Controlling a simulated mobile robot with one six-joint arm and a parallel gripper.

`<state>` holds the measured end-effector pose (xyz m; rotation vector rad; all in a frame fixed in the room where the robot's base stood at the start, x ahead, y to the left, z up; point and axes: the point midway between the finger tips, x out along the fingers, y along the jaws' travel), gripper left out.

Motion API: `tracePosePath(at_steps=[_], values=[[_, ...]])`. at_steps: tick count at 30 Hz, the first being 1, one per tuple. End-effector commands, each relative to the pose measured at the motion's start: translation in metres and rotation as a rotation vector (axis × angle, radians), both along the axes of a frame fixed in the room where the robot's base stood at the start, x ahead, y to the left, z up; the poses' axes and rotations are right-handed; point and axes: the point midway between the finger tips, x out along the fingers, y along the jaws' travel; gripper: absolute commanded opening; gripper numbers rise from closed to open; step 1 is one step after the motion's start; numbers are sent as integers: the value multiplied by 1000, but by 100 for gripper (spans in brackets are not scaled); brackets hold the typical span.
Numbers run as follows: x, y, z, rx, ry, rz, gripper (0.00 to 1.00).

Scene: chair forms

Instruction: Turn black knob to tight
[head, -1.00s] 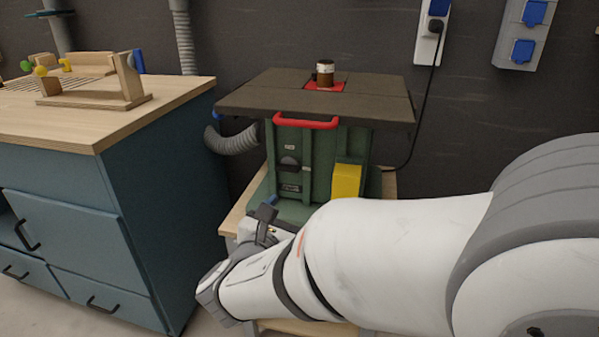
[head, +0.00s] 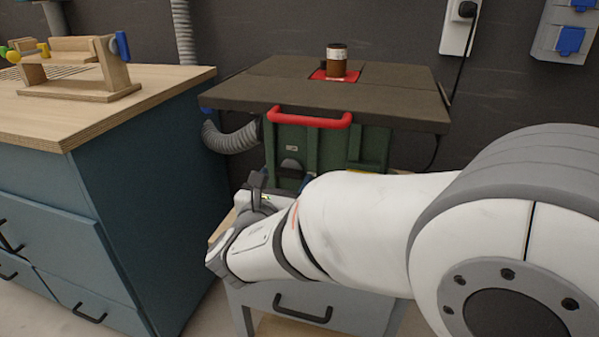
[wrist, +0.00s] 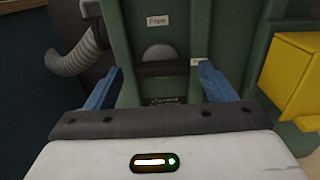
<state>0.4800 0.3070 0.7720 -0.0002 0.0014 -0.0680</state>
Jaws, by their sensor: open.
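A dark, half-round knob (wrist: 159,55) sits in a slot on the front of the green machine (wrist: 222,25), with a small white label above it and another to its right. The label text is too small to read surely. The knob also shows in the head view (head: 290,166), just above my arm. My gripper (wrist: 162,70) is open and empty, its two blue fingers spread left and right. It points at the machine front, and the knob appears between and slightly beyond the fingertips. No contact shows. In the head view my arm hides the machine's lower front.
The machine's dark tabletop (head: 330,91) and red handle (head: 310,117) overhang above. A grey hose (wrist: 77,50) lies to the left and a yellow box (wrist: 298,75) to the right. A blue workbench (head: 150,180) stands at left.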

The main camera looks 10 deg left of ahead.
Motion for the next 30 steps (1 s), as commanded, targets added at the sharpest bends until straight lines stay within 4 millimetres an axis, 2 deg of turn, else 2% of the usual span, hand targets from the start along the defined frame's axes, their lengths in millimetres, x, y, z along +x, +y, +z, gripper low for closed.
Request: tracePosePath(at_steps=[1, 6, 14, 30], values=[[7, -2, -2, 2, -1, -5, 76], [19, -3, 0, 0, -1, -4, 76], [20, -3, 1, 0, -1, -4, 76], [20, -4, 0, 0, 0, -6, 32]])
